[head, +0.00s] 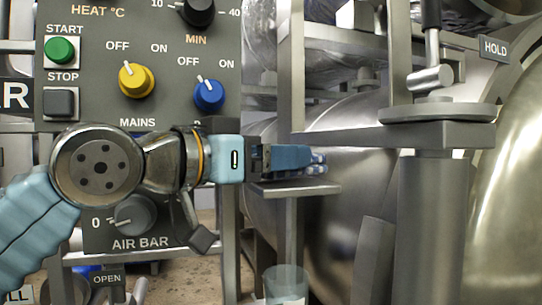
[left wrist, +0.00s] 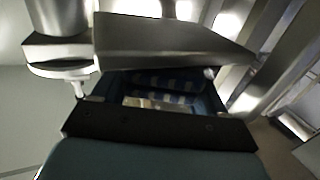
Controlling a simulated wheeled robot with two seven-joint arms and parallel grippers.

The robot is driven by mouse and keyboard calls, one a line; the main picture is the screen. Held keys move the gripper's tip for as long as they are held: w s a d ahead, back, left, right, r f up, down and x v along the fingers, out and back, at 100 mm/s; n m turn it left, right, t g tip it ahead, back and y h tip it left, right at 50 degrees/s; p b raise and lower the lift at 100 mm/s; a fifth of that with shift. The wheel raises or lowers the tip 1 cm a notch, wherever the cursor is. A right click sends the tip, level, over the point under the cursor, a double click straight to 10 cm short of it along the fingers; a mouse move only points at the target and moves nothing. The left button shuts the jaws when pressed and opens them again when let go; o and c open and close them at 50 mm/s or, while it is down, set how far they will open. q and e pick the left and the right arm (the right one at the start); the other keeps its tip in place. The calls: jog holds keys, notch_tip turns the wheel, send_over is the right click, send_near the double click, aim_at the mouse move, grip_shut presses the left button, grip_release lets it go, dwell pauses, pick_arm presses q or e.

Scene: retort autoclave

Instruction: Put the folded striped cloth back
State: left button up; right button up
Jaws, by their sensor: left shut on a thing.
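My left gripper (head: 298,158) comes in from the left, in front of the control panel, and is shut on the folded striped cloth (head: 319,160). Only a small blue and white end of the cloth shows past the fingers. In the left wrist view the blue and pale striped cloth (left wrist: 165,84) lies between the fingers of the gripper (left wrist: 160,92). A small flat metal shelf (head: 310,188) is just below the gripper and cloth. I cannot tell whether the cloth touches it. My right gripper is not in view.
The control panel (head: 140,25) with knobs and buttons is close behind my left arm. A thick metal column with a bracket (head: 425,135) stands to the right of the cloth. A clear cup (head: 287,284) is below the shelf. Large steel vessels fill the back and right.

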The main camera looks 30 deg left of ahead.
pick_arm(q)
jog(key=shift+s+a+f, duration=0.1)
jog(key=shift+s+f, duration=0.05)
jog(key=shift+f, duration=0.1)
jog(key=shift+f, duration=0.15)
jog(key=o, duration=1)
jog(key=shift+o, duration=0.2)
jog(key=shift+r, duration=0.3)
jog(key=b+v, duration=0.1)
jog(key=v, duration=1.1)
